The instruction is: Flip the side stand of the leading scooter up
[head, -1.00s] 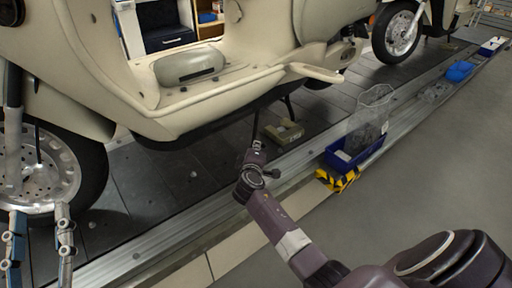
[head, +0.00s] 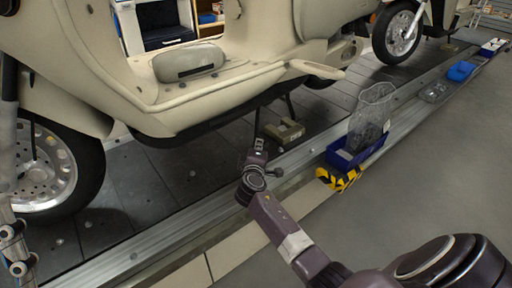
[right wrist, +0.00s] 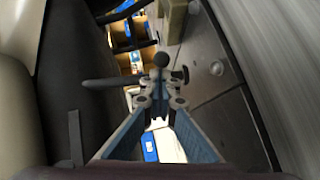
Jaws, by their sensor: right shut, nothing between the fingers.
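The leading scooter (head: 215,90), cream, stands upright on the slat conveyor, its front wheel at the left. Under its floorboard a thin dark leg, seemingly the side stand (head: 257,118), slopes down to my right gripper (head: 258,148). The right gripper is shut with nothing between its fingers, low beside the leg; I cannot tell whether they touch. In the right wrist view the closed fingertips (right wrist: 160,88) show close to a dark bar (right wrist: 110,82), possibly the stand. My left gripper (head: 15,250) is only partly in the head view at lower left, and its opening cannot be judged.
A khaki block (head: 285,131) sits on the slats under another dark leg. Another scooter (head: 400,30) stands behind. Grey floor at right is clear.

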